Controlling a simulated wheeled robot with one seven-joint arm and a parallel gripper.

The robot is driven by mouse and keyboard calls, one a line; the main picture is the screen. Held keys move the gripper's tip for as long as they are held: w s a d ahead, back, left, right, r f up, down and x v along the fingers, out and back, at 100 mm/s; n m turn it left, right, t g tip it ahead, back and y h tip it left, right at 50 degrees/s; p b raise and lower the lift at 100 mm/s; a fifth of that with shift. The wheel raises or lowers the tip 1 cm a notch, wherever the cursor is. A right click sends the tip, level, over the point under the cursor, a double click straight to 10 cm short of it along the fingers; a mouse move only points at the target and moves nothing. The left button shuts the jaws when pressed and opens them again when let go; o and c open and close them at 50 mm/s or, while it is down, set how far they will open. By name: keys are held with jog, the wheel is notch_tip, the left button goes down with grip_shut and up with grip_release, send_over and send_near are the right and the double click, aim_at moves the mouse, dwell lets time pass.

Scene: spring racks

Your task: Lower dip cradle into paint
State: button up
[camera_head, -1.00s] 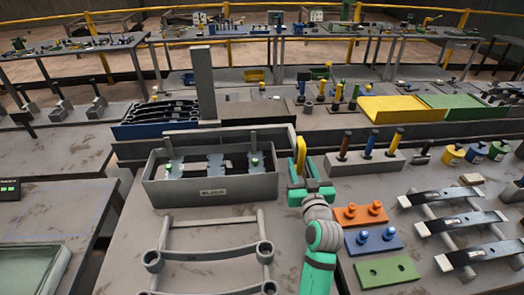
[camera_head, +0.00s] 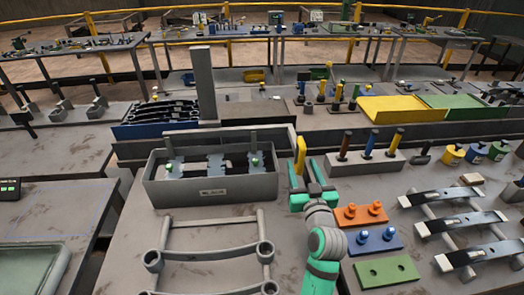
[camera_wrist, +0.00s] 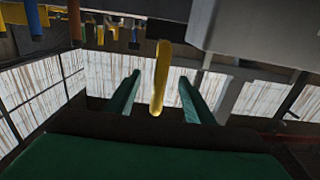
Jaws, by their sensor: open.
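A grey paint tank (camera_head: 210,190) with a label on its front stands at the middle left. Metal parts on a cradle (camera_head: 213,164) show inside it, between its walls; the paint surface is hard to make out. A yellow handle (camera_head: 300,152) stands upright just right of the tank. My green gripper (camera_head: 306,176) is open at the handle, in front of it. In the wrist view the yellow handle (camera_wrist: 160,78) lies between the two spread fingers (camera_wrist: 157,95), with a gap on each side.
A grey tubular frame (camera_head: 215,252) lies in front of the tank. A grey block with coloured pegs (camera_head: 365,163) stands to the right. Orange (camera_head: 361,215), blue (camera_head: 373,240) and green (camera_head: 387,271) blocks lie beside my arm. Leaf springs (camera_head: 460,222) rest on a rack at far right.

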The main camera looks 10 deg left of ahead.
jog(key=shift+v, duration=2.4)
